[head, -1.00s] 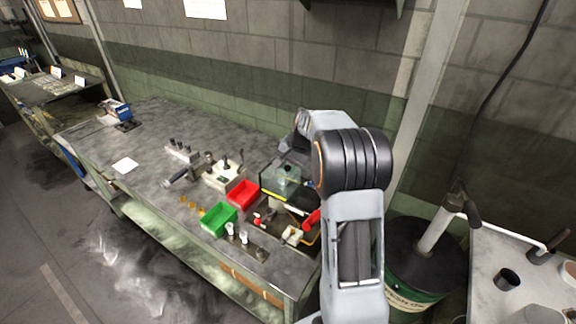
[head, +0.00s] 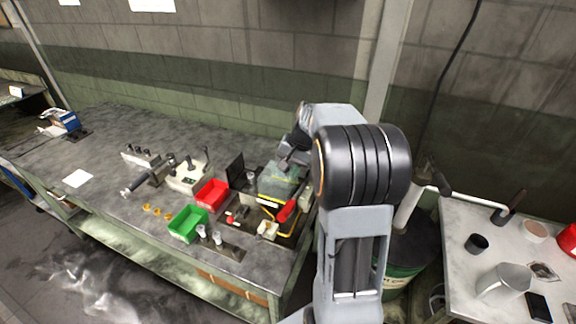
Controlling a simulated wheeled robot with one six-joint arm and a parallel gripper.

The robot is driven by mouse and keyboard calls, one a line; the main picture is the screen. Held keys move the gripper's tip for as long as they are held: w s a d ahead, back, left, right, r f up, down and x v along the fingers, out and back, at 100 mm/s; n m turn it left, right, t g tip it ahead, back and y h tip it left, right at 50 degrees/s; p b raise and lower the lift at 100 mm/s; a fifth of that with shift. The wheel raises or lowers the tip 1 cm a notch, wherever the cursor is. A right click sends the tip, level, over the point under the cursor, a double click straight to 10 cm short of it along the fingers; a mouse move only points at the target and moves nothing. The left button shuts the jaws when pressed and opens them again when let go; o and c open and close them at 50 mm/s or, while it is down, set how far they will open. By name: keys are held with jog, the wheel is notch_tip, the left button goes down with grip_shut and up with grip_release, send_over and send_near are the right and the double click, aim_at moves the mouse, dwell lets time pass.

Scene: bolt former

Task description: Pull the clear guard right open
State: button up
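The clear guard (head: 279,184) looks like a greenish see-through box on the small bolt former at the right end of the bench. My arm comes in from the right, and its grey wrist and gripper (head: 287,161) are just above and behind the guard's upper edge. I cannot tell whether the gripper touches the guard. The fingers are small, dark and partly hidden, so their opening does not show. A red handle (head: 287,210) sticks out at the front of the machine, below the guard.
A dark upright panel (head: 235,170) stands left of the guard. Red (head: 211,194) and green (head: 188,224) bins sit in front of it. Grey fixtures (head: 187,176) stand farther left. A dark green drum (head: 400,262) and a pale table (head: 500,250) are at right.

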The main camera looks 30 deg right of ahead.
jog(key=shift+o, duration=1.3)
jog(key=shift+a, duration=0.1)
jog(key=shift+r, duration=0.1)
jog(key=v, duration=1.3)
jog(key=shift+r, duration=0.3)
jog(key=s+a+f+n+h, duration=0.1)
jog(key=s+a+f+n, duration=0.1)
jog(key=s+a+f, duration=0.1)
jog(key=s+a+f+n+h, duration=0.1)
jog(key=s+a+f+n, duration=0.1)
jog(key=s+a+f, duration=0.2)
jog(key=s+a+f+n+h, duration=0.1)
jog(key=s+a+f+n, duration=0.1)
jog(key=s+a+f, duration=0.2)
jog(key=shift+s+a+n+t, duration=0.3)
jog(key=shift+s+a+t, duration=0.1)
jog(key=shift+s+a, duration=0.4)
jog(key=s+a, duration=0.1)
jog(key=s+a+n, duration=0.1)
jog(key=a, duration=0.1)
jog(key=a+n+t, duration=0.1)
jog(key=shift+s+a+r, duration=0.2)
jog(key=shift+s+r, duration=0.05)
jog(key=shift+s, duration=0.15)
